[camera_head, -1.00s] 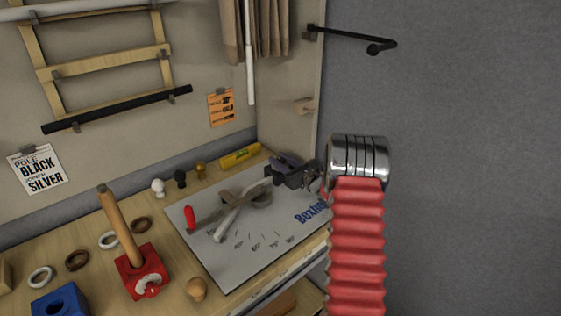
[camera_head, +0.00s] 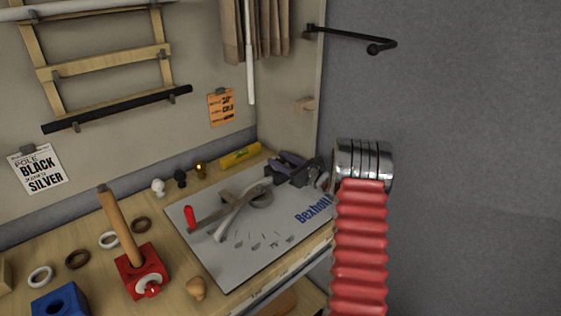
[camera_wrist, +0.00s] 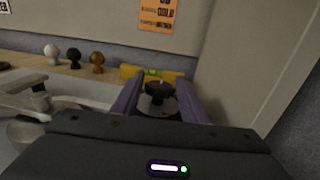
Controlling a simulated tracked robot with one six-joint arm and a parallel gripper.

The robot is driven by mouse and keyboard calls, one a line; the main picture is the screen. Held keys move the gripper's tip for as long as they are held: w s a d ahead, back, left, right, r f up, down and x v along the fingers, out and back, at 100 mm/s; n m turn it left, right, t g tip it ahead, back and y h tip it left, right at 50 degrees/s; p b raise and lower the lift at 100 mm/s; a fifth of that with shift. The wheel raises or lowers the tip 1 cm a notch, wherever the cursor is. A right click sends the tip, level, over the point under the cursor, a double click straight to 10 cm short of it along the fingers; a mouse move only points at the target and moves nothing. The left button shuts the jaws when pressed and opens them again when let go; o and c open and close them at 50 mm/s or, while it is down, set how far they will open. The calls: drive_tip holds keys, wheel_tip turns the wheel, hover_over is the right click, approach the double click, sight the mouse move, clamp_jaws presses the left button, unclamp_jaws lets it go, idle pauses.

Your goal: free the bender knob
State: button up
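A black knob (camera_wrist: 160,92) on a round metal base shows in the wrist view, between the two purple fingers of my gripper (camera_wrist: 159,82). The fingers are apart, with a narrow gap visible on each side of the knob; the wrist view does not show clear contact. In the head view my gripper (camera_head: 286,162) is over the far right corner of the grey bender plate (camera_head: 262,250), and I cannot make out the knob there. The bender's metal arms (camera_head: 240,207) and red handle (camera_head: 190,216) lie across the plate.
A red block (camera_head: 141,271) with a wooden post stands at left. A side panel (camera_head: 295,125) rises close on the right.

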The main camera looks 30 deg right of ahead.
drive_tip(key=shift+o, duration=0.7)
drive_tip(key=shift+s, duration=0.1)
drive_tip(key=v, duration=1.3)
drive_tip(key=shift+s+d+f, duration=0.1)
drive_tip(key=shift+s, duration=0.15)
